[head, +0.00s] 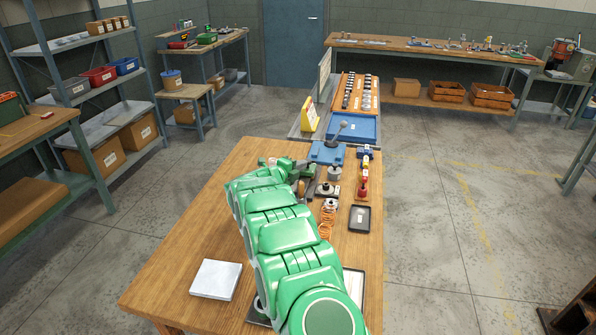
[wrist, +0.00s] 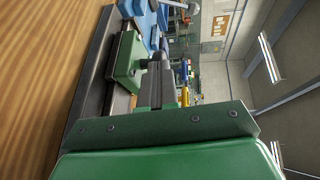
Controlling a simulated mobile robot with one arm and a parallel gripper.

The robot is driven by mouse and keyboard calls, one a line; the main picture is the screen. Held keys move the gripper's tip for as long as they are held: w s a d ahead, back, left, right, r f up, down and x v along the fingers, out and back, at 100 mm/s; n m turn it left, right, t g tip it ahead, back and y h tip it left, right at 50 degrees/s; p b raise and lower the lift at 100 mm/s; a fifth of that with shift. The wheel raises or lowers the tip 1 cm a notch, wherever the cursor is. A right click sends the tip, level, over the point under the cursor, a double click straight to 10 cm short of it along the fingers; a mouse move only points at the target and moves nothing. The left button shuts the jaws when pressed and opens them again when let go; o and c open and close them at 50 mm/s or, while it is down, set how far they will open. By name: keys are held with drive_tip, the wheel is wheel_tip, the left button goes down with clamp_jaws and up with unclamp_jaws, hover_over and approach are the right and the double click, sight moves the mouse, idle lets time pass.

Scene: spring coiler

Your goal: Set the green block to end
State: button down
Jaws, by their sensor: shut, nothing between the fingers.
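The green block (wrist: 126,58) sits on a long dark rail (wrist: 92,105) in the wrist view. A dark round-ended piece beside it is partly covered by my fingers. My gripper (wrist: 157,72) is shut and holds nothing; its dark fingertips are close beside the block, and I cannot tell whether they touch. My arm hides much of the rail there, and the fingers are hard to make out.
The wooden table (head: 180,250) holds a white box (head: 216,279) at the front left. Orange coils (head: 327,222), a dark tray (head: 360,218) and a red tool (head: 364,176) lie right of my arm. A blue tray (head: 352,127) stands behind. The table's left part is clear.

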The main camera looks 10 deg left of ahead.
drive_tip(key=shift+w+d+f, duration=0.1)
drive_tip(key=shift+w, duration=0.75)
drive_tip(key=shift+w+r, duration=0.2)
drive_tip(key=shift+w, duration=0.7)
drive_tip(key=v, duration=1.4)
drive_tip(key=shift+s+f, duration=0.1)
drive_tip(key=shift+s, duration=0.05)
